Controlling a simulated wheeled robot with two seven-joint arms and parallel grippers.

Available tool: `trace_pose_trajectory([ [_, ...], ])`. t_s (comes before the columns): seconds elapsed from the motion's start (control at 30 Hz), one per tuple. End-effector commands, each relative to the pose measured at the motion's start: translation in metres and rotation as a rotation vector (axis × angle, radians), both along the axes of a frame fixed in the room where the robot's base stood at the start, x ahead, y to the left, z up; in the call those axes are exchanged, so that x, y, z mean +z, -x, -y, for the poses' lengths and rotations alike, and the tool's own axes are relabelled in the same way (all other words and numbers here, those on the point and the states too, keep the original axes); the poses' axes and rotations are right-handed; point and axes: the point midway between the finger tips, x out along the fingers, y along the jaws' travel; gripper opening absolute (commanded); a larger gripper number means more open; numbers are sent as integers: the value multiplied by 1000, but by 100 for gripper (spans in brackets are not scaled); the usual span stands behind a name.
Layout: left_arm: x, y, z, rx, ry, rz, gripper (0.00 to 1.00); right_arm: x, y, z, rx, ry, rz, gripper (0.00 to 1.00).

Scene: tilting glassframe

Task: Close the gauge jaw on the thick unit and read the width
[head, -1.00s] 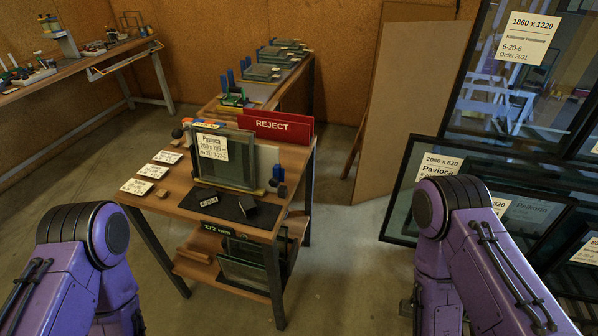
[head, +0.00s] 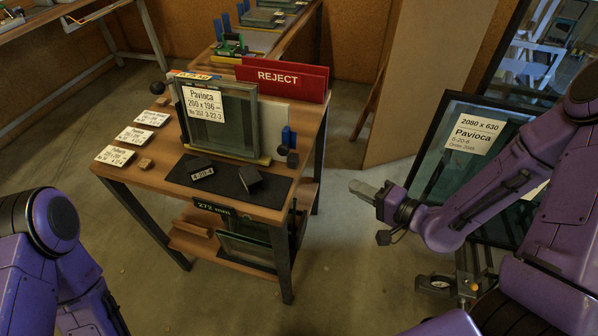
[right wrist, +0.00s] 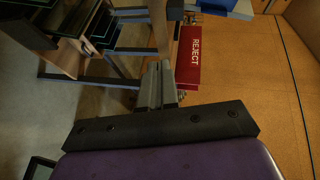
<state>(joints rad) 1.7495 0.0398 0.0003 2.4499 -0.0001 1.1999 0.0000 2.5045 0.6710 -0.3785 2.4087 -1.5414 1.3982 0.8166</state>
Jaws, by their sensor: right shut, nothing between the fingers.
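The glass unit (head: 240,125) stands upright on the wooden table, with a Pavioca 200 x 196 label. At its right edge is a blue gauge jaw piece (head: 288,137) with a dark knob (head: 282,150); whether it touches the unit I cannot tell. A display reading 272 mm (head: 213,208) is on the table's front edge. My right gripper (head: 360,188) is shut and empty, in the air right of the table, apart from the unit. Its fingers also show in the right wrist view (right wrist: 158,85). My left arm is at the lower left, its gripper out of view.
A dark mat (head: 222,178) at the table front holds a 4-20-4 tag (head: 202,170) and a dark block (head: 250,178). Paper cards (head: 133,135) lie left. A red REJECT sign (head: 282,78) stands behind. Framed panes (head: 435,170) lean at right.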

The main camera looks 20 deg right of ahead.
Motion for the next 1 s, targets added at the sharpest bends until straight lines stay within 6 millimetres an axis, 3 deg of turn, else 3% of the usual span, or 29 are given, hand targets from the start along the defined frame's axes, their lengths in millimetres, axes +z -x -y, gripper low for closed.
trace_pose_trajectory([
  [0.03,-18,0,0,0,0,0,71,9,0,-5,50,-93,69,0],
  [0.1,-24,0,0,0,0,0,71,27,6,-13,133,-195,129,0],
  [0.2,-29,0,0,0,0,0,71,43,15,-21,221,-278,175,0],
  [0.37,-29,0,0,0,-1,1,71,51,16,-31,266,-310,190,0],
  [1.0,-40,0,0,0,0,0,71,66,-71,-116,265,-305,185,0],
])
